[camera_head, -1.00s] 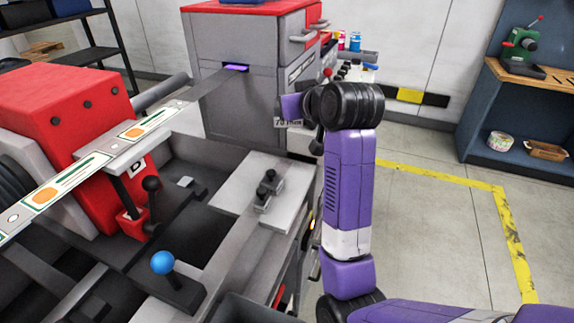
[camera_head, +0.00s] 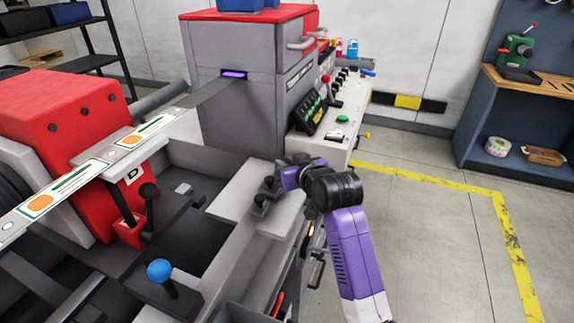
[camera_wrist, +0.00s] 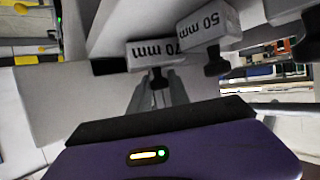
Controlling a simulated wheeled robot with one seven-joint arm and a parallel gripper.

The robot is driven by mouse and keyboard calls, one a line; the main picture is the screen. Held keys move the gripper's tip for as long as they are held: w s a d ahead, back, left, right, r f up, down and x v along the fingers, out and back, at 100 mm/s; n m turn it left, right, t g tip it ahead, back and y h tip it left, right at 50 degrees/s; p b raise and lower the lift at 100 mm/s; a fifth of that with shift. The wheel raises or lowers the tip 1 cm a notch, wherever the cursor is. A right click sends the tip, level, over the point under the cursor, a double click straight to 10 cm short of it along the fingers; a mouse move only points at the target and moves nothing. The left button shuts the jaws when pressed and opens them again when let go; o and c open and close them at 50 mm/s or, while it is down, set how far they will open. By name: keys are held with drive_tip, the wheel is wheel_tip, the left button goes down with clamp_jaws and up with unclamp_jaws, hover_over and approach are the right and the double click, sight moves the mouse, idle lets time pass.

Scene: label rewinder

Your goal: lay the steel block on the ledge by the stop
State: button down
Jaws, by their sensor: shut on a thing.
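My gripper (camera_wrist: 160,100) is shut on the dark knob of a pale steel block marked "70 mm" (camera_wrist: 145,53). A second block marked "50 mm" (camera_wrist: 207,30), with its own dark knob, is right beside it in the wrist view. In the head view my gripper (camera_head: 281,174) is low at the right side of the pale grey ledge (camera_head: 232,199), close to small dark-knobbed pieces (camera_head: 262,198). The held block is mostly hidden there. I cannot tell whether it touches the ledge, nor make out the stop for certain.
The grey cabinet (camera_head: 240,115) with a red top stands behind the ledge, with a control panel (camera_head: 330,118) at its right. A red unit (camera_head: 65,120), a label strip (camera_head: 85,175) and a blue-knobbed lever (camera_head: 159,270) are at left. The floor at right is clear.

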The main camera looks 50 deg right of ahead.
drive_tip(key=shift+f, duration=0.25)
drive_tip(key=c, duration=1.2)
unclamp_jaws()
